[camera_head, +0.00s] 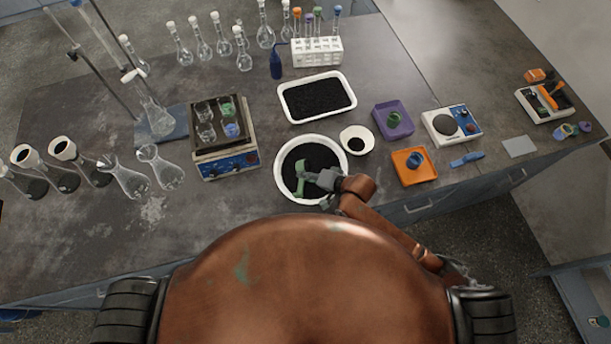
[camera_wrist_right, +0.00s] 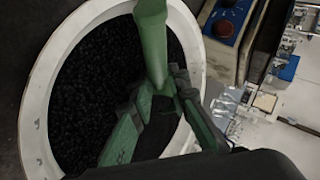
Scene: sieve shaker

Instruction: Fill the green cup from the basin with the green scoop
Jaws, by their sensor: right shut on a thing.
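The white round basin (camera_head: 281,188) holds black grains and stands at the table's front edge; its white rim (camera_wrist_right: 36,110) also shows in the right wrist view. The green scoop (camera_head: 300,186) is over the basin's grains. My right gripper (camera_head: 318,177) is shut on the scoop; in the right wrist view the scoop's green shaft (camera_wrist_right: 152,40) runs up from between the fingers (camera_wrist_right: 163,92). Whether the scoop touches or carries grains is hidden. The green cup (camera_head: 393,119) stands on a purple tray (camera_head: 405,134) right of the basin. My left gripper is out of view.
A small white bowl (camera_head: 345,133) with dark contents stands between basin and purple tray. A white tray of black grains (camera_head: 318,118) lies behind.

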